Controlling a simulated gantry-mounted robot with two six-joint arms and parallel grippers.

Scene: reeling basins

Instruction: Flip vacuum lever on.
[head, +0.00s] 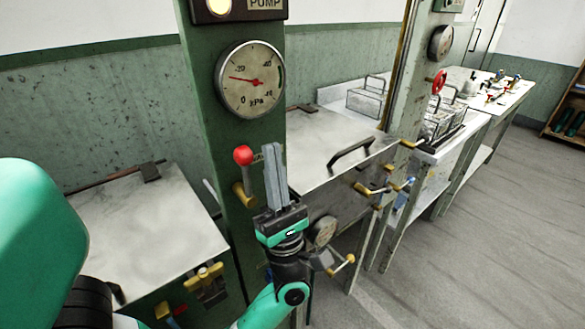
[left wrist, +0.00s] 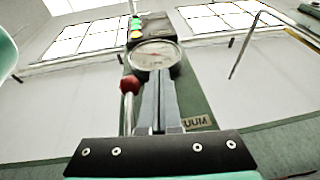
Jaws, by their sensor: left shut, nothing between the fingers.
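The vacuum lever (head: 244,172) has a red ball knob and a brass-coloured base, and it stands upright on the green post (head: 211,110). My left gripper (head: 271,147) is shut and empty, its fingers pointing up just right of the lever. I cannot tell from the views whether they touch. In the left wrist view, the red knob of the lever (left wrist: 130,86) is left of the closed fingers (left wrist: 158,84). A label ending in "UUM" (left wrist: 197,122) is to their right. My right gripper is not in view.
A round kPa gauge (head: 250,80) is above the lever, with a PUMP panel (head: 238,8) at the top. Metal-lidded basins stand at left (head: 150,225) and right (head: 320,150). The right basin has a dark handle (head: 349,155) and brass taps. Floor at right is clear.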

